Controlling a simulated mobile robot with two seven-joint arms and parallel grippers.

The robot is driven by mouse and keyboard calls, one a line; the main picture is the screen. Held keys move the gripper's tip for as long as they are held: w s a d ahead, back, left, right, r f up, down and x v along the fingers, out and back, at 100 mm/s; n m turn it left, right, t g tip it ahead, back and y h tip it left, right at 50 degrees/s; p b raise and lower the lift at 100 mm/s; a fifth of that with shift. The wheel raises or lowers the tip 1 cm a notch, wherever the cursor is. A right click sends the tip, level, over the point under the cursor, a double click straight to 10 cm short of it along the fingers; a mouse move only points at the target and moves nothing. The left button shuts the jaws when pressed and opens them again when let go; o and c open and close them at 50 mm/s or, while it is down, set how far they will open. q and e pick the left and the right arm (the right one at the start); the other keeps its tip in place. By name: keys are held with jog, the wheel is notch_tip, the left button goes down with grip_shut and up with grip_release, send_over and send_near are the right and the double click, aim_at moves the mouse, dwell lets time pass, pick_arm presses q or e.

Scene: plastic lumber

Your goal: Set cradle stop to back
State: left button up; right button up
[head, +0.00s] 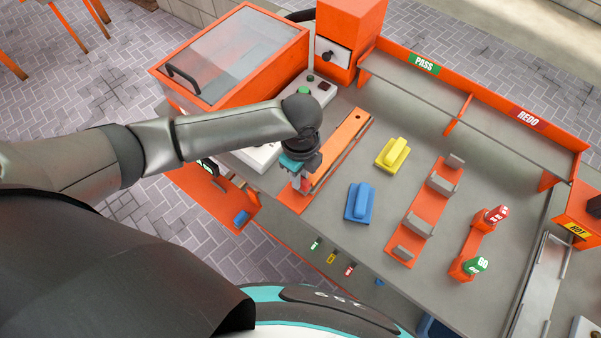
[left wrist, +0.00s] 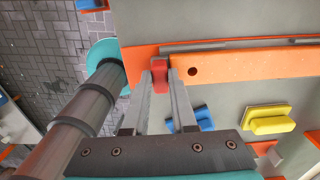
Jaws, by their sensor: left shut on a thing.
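The cradle is a long orange rail (head: 340,148) with a grey slot beside it on the grey bench, also in the left wrist view (left wrist: 235,70). A small red block (left wrist: 160,72), which looks like the cradle stop, sits at the near end of the rail. My left gripper (head: 302,180) is over this near end. In the left wrist view its fingers (left wrist: 161,76) are shut on the red block, one on each side. In the head view the gripper mostly hides the block. My right gripper is not in view.
A blue-handled block (head: 360,202) and a yellow one (head: 392,153) lie right of the rail. An orange rack with grey pegs (head: 425,210) stands further right. An orange box with a clear lid (head: 235,60) and an orange unit with a knob (head: 345,40) stand behind.

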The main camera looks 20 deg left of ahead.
pick_arm(q)
grip_shut()
dwell(0.8)
jog(key=shift+s, duration=0.1)
